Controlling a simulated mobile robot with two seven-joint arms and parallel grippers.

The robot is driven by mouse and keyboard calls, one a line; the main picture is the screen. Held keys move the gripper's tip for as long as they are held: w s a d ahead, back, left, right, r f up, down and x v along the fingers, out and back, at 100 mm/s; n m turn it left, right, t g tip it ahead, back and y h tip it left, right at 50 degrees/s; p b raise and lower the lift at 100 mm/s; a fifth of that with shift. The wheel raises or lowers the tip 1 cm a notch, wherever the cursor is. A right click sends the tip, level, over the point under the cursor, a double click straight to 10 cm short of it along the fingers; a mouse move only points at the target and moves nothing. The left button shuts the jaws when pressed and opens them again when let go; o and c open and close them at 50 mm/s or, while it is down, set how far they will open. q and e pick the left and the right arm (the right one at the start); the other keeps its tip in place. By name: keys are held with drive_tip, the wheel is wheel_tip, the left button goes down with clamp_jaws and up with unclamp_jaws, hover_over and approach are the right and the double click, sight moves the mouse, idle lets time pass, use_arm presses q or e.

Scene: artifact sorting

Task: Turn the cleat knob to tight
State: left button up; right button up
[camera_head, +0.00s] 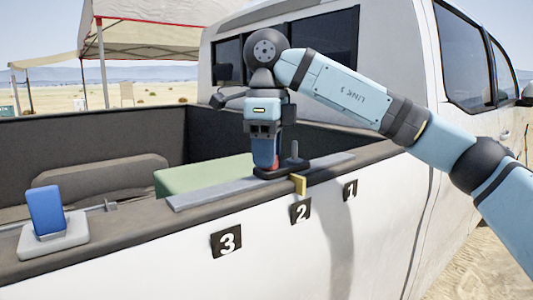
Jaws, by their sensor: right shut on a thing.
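The cleat (283,170) is a black block on a grey rail (215,191) along the top of the truck bed's side wall. A short black post stands at its right end, and a yellow tab (299,184) hangs over the outer edge, close to label 2 (301,211). My right gripper (265,160) points down onto the cleat's left part and is shut on the knob there, which its fingers mostly hide. A little red shows at the fingertips. The knob's setting cannot be read. My left gripper is out of view.
Labels 3 (226,241) and 1 (350,190) are on the white truck side. A blue block on a pale stand (60,240) sits on the ledge at left. A green box (195,174) lies behind the rail. The truck cab rises behind my right arm.

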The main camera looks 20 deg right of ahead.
drive_tip(key=shift+f+m, duration=0.15)
drive_tip(key=shift+m, duration=0.25)
drive_tip(key=o, duration=0.9)
drive_tip(key=shift+d, duration=0.1)
wheel_tip(320, 180, up, 14)
idle(0.6)
